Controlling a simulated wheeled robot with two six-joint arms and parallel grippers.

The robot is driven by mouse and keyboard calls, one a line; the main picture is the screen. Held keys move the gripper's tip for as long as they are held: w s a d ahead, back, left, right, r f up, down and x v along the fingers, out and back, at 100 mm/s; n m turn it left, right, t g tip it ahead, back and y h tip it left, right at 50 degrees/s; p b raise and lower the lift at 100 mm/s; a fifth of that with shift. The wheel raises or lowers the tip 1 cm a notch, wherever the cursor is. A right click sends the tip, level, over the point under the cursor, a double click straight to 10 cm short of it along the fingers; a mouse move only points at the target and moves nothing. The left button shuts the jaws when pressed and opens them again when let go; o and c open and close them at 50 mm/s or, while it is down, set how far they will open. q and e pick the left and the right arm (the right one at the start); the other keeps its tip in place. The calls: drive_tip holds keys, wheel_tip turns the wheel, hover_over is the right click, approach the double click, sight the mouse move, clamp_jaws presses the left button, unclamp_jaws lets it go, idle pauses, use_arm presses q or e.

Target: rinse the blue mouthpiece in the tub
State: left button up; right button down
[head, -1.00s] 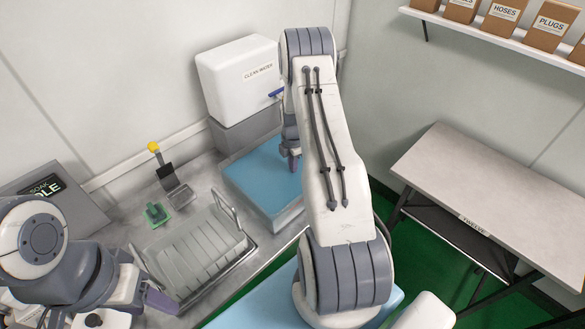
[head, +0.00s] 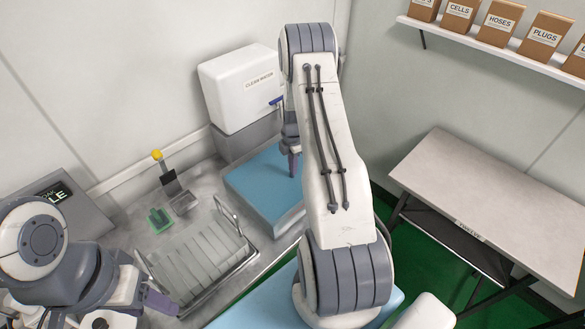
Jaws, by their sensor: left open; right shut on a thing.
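A light-blue, open-looking tub (head: 252,186) stands on the metal counter below the white water tank. My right gripper (head: 293,163) points down over the tub's far right part, largely behind my own arm. It is shut, but what it holds is hidden. I cannot make out the blue mouthpiece. My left gripper (head: 158,300) is open at the bottom left, beside the near left corner of the grey rack and apart from the tub.
A tank (head: 235,85) labelled CLEAN WATER has a blue tap (head: 276,101). A ribbed grey rack (head: 205,258), a green item (head: 160,220) and a yellow-topped stand (head: 172,185) share the counter (head: 125,228). A side table (head: 485,200) stands right.

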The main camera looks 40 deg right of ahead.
wheel_tip(320, 180, up, 10)
drive_tip(key=p, duration=0.6)
drive_tip(key=shift+f, duration=0.2)
drive_tip(key=shift+a, duration=0.1)
idle(0.6)
